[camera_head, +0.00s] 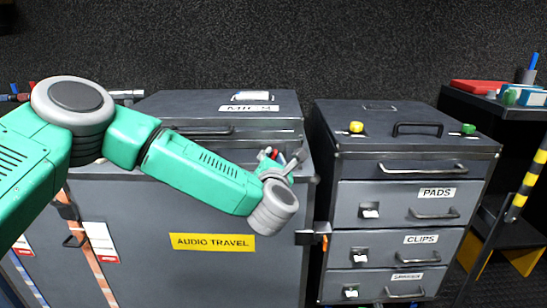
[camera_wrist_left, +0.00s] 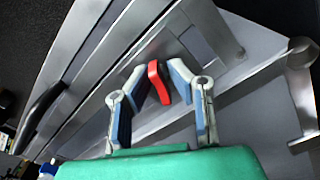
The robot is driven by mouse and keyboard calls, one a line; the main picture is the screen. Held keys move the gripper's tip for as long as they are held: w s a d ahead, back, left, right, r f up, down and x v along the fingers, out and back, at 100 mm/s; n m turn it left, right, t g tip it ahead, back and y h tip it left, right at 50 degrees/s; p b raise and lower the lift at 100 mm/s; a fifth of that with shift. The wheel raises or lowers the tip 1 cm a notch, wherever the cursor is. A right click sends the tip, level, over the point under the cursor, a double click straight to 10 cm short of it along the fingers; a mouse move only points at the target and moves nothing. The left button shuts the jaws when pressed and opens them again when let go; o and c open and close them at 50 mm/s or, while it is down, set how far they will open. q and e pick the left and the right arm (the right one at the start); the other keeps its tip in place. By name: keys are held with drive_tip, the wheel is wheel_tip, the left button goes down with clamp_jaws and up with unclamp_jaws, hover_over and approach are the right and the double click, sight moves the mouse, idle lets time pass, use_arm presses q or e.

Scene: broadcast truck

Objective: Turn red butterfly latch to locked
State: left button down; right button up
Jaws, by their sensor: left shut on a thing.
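The red butterfly latch (camera_wrist_left: 158,82) sits on the metal front edge of the grey case (camera_wrist_left: 215,75), between my left fingers in the left wrist view. In the head view my left gripper (camera_head: 279,158) is at the upper right of the grey case (camera_head: 190,278) labelled AUDIO TRAVEL. There the red latch (camera_head: 273,154) shows only as a small bit of red, mostly hidden by my fingers and wrist. My right gripper is not in view.
A grey drawer cabinet (camera_head: 390,237) with yellow and green knobs on top stands close on the right of the case. An orange and black latch (camera_head: 313,238) lies at the case's right edge. A dark cart (camera_head: 460,100) with a striped post is at far right.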

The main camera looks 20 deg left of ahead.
use_arm(q)
drive_tip(key=shift+f, duration=0.1)
idle(0.8)
drive_tip(key=c, duration=1.7)
unclamp_jaws()
drive_tip(key=shift+d, duration=0.1)
drive_tip(key=v, duration=1.2)
